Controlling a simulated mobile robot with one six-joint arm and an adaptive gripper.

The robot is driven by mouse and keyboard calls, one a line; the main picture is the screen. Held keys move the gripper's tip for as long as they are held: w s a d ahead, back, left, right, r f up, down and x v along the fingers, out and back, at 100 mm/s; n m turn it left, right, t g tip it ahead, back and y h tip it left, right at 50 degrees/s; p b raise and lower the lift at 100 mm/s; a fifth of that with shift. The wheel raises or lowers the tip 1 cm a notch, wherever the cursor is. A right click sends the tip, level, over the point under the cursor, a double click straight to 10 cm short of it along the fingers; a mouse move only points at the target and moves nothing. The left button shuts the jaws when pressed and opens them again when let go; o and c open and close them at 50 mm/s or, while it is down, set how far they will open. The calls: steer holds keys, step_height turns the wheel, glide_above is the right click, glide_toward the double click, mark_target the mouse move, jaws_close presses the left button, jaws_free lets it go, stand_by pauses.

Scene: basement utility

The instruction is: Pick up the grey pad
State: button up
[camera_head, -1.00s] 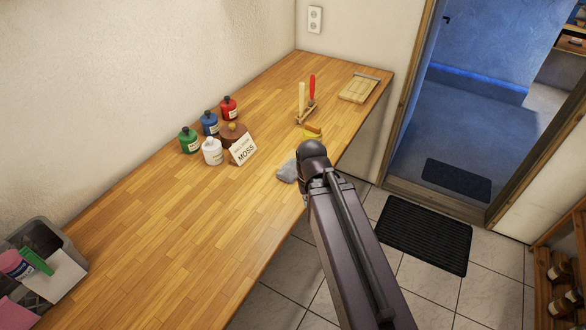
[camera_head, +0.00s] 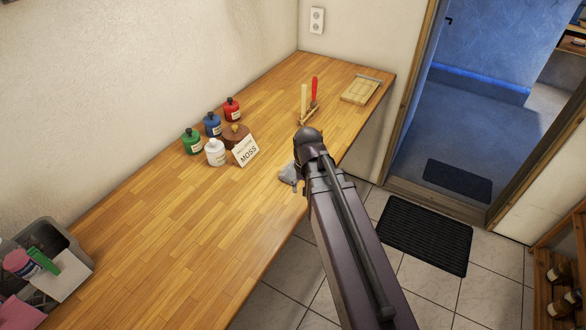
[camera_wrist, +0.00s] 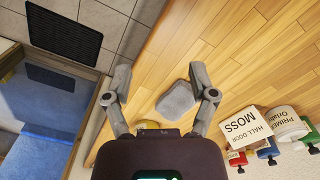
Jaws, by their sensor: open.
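The grey pad (camera_wrist: 177,100) lies on the wooden workbench (camera_wrist: 215,55) near its edge, between the spread fingers of my gripper (camera_wrist: 161,76) in the wrist view. It sits closer to the right finger than to the left. My gripper is open and empty. In the head view a bit of the grey pad (camera_head: 286,175) shows just left of my arm, which hides the rest of it and most of the gripper. I cannot tell the height of the fingers above the bench.
Paint bottles (camera_head: 214,152) and a MOSS card (camera_head: 245,150) stand left of the pad. A tool holder (camera_head: 307,115) and a small board (camera_head: 361,90) are further back. A grey bin (camera_head: 75,262) is at lower left.

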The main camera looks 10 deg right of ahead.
mark_target(293, 165)
steer(key=w+r+m+p, duration=0.3)
steer(key=w, duration=0.5)
steer(key=w+r+m+p, duration=0.3)
steer(key=w+r+m, duration=0.1)
steer(key=w, duration=0.4)
steer(key=shift+w, duration=0.25)
step_height(293, 165, down, 9)
steer(key=b, duration=0.8)
steer(key=shift+r, duration=0.2)
steer(key=shift+b, duration=0.3)
steer(key=shift+a+f+b, duration=0.15)
steer(key=shift+f+b, duration=2.35)
steer(key=shift+f, duration=0.1)
steer(key=shift+c, duration=0.2)
jaws_close()
